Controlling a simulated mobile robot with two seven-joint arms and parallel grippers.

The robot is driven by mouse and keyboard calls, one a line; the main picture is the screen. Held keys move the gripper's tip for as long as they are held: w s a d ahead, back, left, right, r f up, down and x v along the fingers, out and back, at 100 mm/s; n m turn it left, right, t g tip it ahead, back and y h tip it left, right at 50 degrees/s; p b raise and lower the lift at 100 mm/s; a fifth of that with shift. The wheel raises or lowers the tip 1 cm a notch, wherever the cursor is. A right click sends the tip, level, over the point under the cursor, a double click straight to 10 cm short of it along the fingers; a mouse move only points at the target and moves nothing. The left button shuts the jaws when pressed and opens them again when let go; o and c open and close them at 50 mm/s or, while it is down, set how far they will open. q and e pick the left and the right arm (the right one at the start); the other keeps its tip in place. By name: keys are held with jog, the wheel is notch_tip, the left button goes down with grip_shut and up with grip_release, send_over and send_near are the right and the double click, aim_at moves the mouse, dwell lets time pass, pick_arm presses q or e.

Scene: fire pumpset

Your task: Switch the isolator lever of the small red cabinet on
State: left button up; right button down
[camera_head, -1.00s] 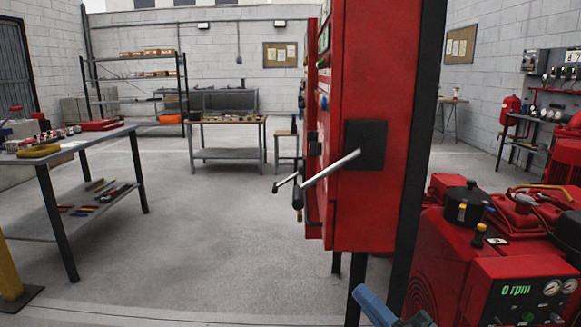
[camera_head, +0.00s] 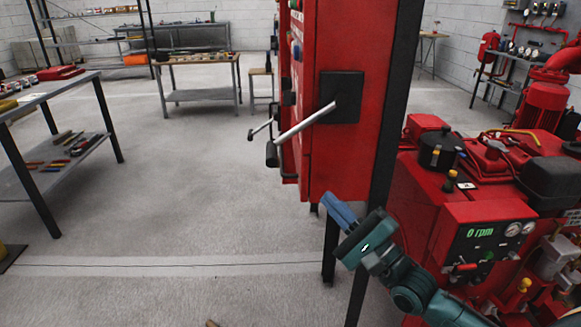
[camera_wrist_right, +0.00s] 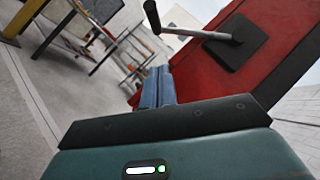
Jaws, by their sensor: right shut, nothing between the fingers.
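The red cabinet (camera_head: 335,160) stands in the middle right of the head view, seen from its side. A silver lever (camera_head: 305,122) comes out of a black square plate (camera_head: 341,98) on that side and slants down to the left. In the right wrist view the lever (camera_wrist_right: 207,35) and its black plate (camera_wrist_right: 238,42) are at the top. My right gripper (camera_head: 328,202) is shut and empty, below the lever and apart from it. Its blue fingers (camera_wrist_right: 158,86) point toward the cabinet in the wrist view. My left gripper is not in view.
A second handle with a dark knob (camera_head: 262,130) sticks out at the cabinet's front. A black post (camera_head: 388,130) stands at the cabinet's right edge. The red pump engine (camera_head: 470,220) fills the right side. A workbench (camera_head: 85,155) stands left; the floor between is clear.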

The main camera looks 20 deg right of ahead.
jog(key=w+a+r, duration=0.5)
jog(key=w+a, duration=0.1)
jog(key=w, duration=0.1)
jog(key=shift+p, duration=0.3)
jog(key=shift+w+a+r, duration=0.1)
jog(key=shift+w+r, duration=0.05)
jog(key=shift+r, duration=0.05)
